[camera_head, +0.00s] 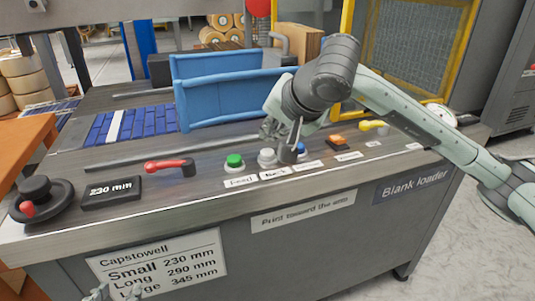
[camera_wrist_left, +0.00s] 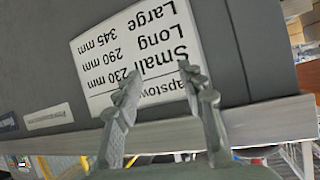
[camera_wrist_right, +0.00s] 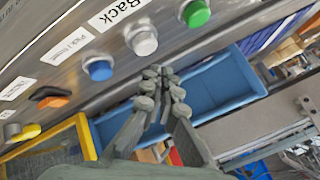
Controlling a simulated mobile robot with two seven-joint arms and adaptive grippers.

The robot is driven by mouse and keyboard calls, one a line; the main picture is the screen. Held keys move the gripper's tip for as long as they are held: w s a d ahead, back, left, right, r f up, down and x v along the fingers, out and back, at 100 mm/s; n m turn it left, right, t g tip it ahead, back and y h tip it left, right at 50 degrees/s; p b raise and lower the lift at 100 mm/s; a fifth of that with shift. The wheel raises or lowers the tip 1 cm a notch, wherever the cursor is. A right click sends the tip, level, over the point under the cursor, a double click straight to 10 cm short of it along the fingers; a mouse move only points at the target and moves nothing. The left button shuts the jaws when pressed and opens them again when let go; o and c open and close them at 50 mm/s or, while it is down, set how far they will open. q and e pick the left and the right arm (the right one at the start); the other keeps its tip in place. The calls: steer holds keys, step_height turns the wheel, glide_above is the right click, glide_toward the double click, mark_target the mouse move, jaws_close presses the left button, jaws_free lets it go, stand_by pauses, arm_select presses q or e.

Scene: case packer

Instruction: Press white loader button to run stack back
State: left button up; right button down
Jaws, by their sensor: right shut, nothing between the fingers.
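The white loader button (camera_head: 267,157) sits on the console's front strip, above a label reading "Back" in the right wrist view, where the button (camera_wrist_right: 143,40) shows whole. A green button (camera_head: 234,161) is on its left in the head view and a blue button (camera_head: 301,147) on its right. My right gripper (camera_head: 271,131) is shut and empty, close to the white button; its fingertips (camera_wrist_right: 160,73) show just below the button in the right wrist view. I cannot see contact. My left gripper (camera_wrist_left: 157,75) is open and empty in front of the cabinet's size sign.
A blue-walled stack holder (camera_head: 222,98) stands behind the buttons. A red-handled lever (camera_head: 170,165), an orange switch (camera_head: 337,141) and a yellow-handled lever (camera_head: 373,126) lie along the same strip. A black handwheel (camera_head: 42,199) is at the left.

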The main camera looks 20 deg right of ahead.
arm_select(q)
steer(key=shift+w+d+r+t+h+b, duration=0.15)
steer(key=shift+w+d+r+t+h, duration=0.1)
steer(key=shift+d+r+t, duration=0.35)
steer(key=shift+w+d+r+t+h+b, duration=0.1)
steer(key=shift+w+d+r+t+h, duration=0.2)
steer(key=shift+r, duration=0.5)
steer(key=shift+w+d+r+t+h+b, duration=0.15)
steer(key=shift+d+r+t, duration=0.15)
steer(key=shift+d+r, duration=0.35)
arm_select(e)
steer(key=shift+f, duration=0.45)
arm_select(q)
steer(key=shift+a, duration=0.1)
steer(key=shift+f, duration=0.15)
arm_select(e)
steer(key=shift+f, duration=0.1)
arm_select(q)
steer(key=shift+f+b, duration=0.5)
steer(key=shift+b, duration=0.15)
arm_select(e)
steer(key=shift+f, duration=0.35)
